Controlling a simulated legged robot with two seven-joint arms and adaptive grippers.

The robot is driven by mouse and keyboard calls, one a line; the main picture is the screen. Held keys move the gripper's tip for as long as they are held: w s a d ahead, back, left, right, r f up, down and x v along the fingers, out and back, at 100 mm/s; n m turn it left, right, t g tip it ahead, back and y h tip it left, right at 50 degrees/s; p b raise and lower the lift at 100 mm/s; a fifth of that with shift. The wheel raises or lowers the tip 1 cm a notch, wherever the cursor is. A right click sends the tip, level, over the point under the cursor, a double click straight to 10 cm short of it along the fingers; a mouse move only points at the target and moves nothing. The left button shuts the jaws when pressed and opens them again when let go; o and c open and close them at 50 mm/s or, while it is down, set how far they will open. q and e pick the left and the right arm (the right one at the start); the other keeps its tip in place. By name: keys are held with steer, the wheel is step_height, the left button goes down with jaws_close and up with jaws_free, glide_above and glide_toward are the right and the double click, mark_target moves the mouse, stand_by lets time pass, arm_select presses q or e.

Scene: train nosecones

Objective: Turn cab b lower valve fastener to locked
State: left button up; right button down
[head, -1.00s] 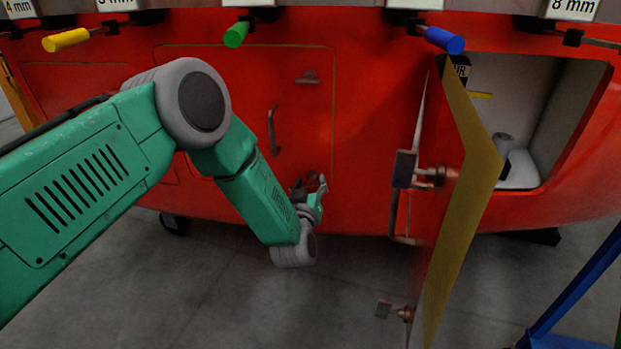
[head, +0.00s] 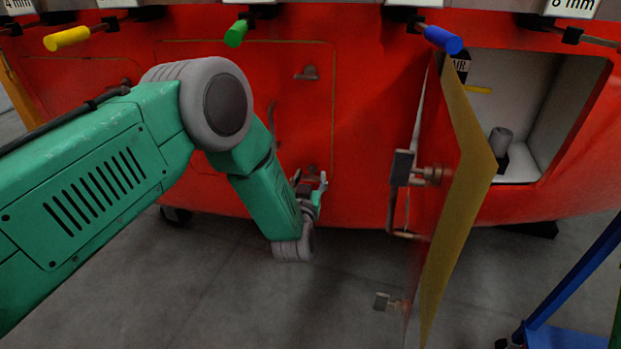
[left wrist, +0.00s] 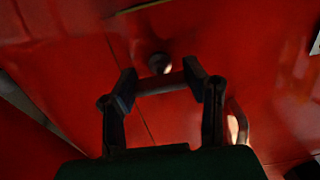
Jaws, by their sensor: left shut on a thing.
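The closed red panel (head: 240,80) with a yellow outline is left of the open door in the head view. Its upper fastener (head: 307,73) and curved handle (head: 272,125) show. My left gripper (head: 311,184) is at the panel's lower right, covering most of the lower fastener there. In the left wrist view the fingers of my left gripper (left wrist: 165,82) are closed on the ends of the lower fastener's crossbar (left wrist: 162,86). Its round mount (left wrist: 159,63) shows just beyond. Its exact turn is hard to read in the dim picture. My right gripper is not in view.
An open door (head: 462,190) with a yellowish edge stands out to the right, with fasteners on it. Behind it is a white compartment (head: 535,115). Coloured tool handles, such as the green one (head: 237,33), hang along the top. A blue frame (head: 575,295) stands at lower right.

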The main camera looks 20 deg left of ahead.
arm_select(q)
steer(key=o, duration=1.2)
steer(key=shift+s+d+f, duration=0.1)
steer(key=shift+s+f, duration=0.05)
steer(key=shift+f, duration=0.25)
steer(key=shift+r, duration=0.15)
steer(key=shift+r, duration=0.1)
steer(key=s, duration=0.4)
steer(key=s+d, duration=0.1)
steer(key=s, duration=0.6)
steer(key=shift+s+d, duration=0.3)
steer(key=shift+d, duration=0.05)
